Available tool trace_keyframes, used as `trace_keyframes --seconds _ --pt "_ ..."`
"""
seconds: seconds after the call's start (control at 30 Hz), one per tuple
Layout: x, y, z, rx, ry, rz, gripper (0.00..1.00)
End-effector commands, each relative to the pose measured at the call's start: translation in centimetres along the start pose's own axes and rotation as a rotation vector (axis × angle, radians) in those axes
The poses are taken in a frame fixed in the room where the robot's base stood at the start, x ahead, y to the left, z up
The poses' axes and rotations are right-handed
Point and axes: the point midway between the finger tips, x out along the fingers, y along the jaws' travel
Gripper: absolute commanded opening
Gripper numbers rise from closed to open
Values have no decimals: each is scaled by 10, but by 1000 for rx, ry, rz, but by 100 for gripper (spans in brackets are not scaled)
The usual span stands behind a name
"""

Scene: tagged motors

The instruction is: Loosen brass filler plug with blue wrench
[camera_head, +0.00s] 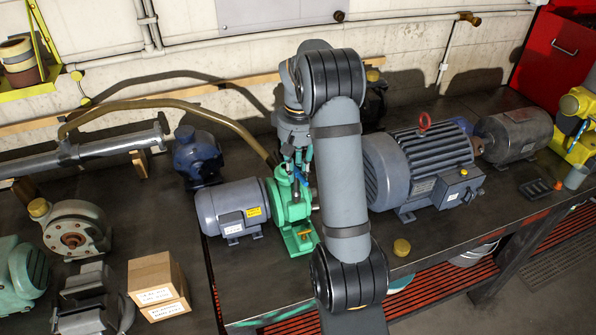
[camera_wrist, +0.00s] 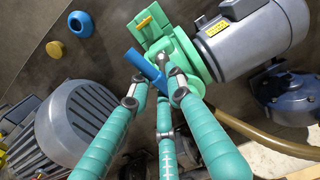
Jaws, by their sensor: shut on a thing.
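The green pump (camera_head: 291,205) stands on the dark bench, joined to a grey motor (camera_head: 232,208); it also shows in the wrist view (camera_wrist: 190,52). My gripper (camera_head: 296,168) is over the top of the pump. In the wrist view its teal fingers (camera_wrist: 156,92) are shut on the blue wrench (camera_wrist: 146,67), which slants across the pump's top edge. One wrench end lies near a small grey metal part by the fingertips. I cannot make out the brass filler plug; the fingers and wrench cover that area. I cannot tell whether the wrench touches it.
A large grey finned motor (camera_head: 420,165) stands close on the right. A tan hose (camera_head: 185,104) arches behind the pump. A blue pump (camera_head: 196,157) is at back left. Cardboard boxes (camera_head: 157,283) stand at front left.

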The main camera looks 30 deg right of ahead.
Motion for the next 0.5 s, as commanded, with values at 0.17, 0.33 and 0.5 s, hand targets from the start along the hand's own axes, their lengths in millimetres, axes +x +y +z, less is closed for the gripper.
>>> trace_keyframes --seconds 0.17,0.33,0.5 --pt "-13 0 0 0 1 0 0" --pt "-12 0 0 0 1 0 0" --pt "-18 0 0 0 2 0 0"
